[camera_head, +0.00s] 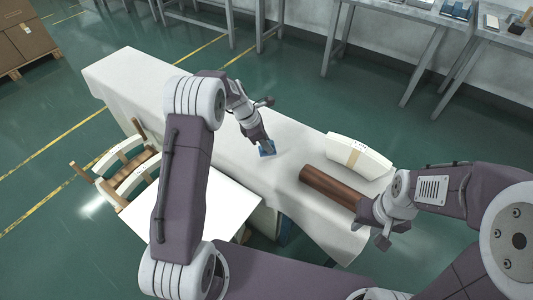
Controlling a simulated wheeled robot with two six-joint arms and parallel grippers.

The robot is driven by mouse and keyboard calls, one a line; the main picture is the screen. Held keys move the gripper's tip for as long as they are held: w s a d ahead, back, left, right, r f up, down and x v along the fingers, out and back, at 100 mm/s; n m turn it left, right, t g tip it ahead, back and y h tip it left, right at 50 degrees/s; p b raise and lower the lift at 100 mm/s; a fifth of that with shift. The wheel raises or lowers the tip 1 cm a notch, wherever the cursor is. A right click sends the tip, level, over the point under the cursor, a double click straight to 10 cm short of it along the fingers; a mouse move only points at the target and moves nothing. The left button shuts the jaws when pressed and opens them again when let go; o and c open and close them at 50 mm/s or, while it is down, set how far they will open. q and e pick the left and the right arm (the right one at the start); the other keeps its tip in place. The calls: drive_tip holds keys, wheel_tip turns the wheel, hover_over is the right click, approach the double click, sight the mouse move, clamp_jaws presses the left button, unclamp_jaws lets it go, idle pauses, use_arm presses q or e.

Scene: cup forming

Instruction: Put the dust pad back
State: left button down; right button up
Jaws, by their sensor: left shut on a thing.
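A small blue pad (268,152), which looks like the dust pad, is in my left gripper (263,145). The gripper is shut on it, pointing down over the middle of the white-covered long table (215,125). The fingers hide part of the pad, and I cannot tell whether it touches the cloth. My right gripper (370,213) is at the near right end of a brown wooden cylinder (328,186) lying on the table. Its fingers are partly hidden, so I cannot tell whether they grip the cylinder.
A white stack with a tan band (353,156) lies behind the cylinder. A plain white tabletop (190,210) and a wooden rack (125,172) are at the near left. The far left of the long table is clear. Grey benches (400,20) stand at the back.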

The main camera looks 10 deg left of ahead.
use_arm(q)
wheel_tip(320, 180, down, 4)
drive_tip(key=shift+f+b, duration=0.15)
drive_tip(key=shift+b, duration=0.75)
drive_tip(key=c, duration=1.1)
unclamp_jaws()
